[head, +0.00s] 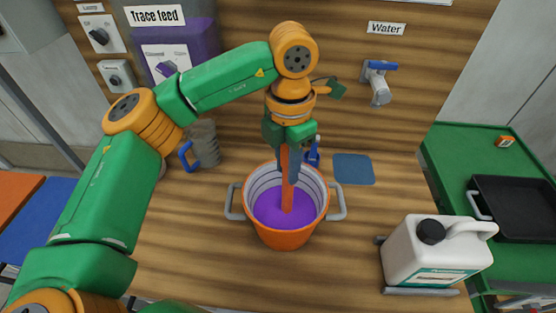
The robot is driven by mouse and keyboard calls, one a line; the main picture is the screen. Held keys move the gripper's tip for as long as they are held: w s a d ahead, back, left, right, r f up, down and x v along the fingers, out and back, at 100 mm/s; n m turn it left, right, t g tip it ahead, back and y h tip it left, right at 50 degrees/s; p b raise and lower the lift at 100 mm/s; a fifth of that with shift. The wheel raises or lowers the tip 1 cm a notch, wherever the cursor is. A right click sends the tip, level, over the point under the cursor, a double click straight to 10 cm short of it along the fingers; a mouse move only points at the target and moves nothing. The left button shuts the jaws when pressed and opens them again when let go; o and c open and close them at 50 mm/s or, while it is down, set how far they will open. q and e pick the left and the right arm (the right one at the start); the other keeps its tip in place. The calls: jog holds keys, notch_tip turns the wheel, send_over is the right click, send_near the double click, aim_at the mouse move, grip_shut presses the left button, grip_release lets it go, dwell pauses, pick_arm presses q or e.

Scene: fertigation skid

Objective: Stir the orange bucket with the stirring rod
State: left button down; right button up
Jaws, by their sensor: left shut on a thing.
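The orange bucket (284,238) stands upright on the wooden bench, with a grey handle on each side. It holds purple liquid (266,207) and has a pale, ringed inner wall. My left gripper (289,168) points down above the bucket and is shut on the stirring rod (287,194), an orange-brown flat stick. The rod is close to upright, and its lower end is in the liquid, where I cannot see it. My right gripper is not in view.
A white jug (408,255) with a black cap stands at the right front. A grey mug (206,143) with a blue handle is behind left, a blue mat (353,169) behind right. The water tap (378,84) is on the back panel. A black tray (520,205) lies on the green surface (455,150).

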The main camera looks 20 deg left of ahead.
pick_arm(q)
jog(key=shift+a+r+p, duration=0.15)
jog(key=shift+r+p, duration=0.2)
jog(key=shift+r, duration=0.05)
notch_tip(320, 180, up, 12)
jog(key=p, duration=1)
jog(key=shift+r+b, duration=0.2)
jog(key=shift+b, duration=0.15)
jog(key=shift+r, duration=0.85)
notch_tip(320, 180, up, 5)
jog(key=shift+r, duration=0.1)
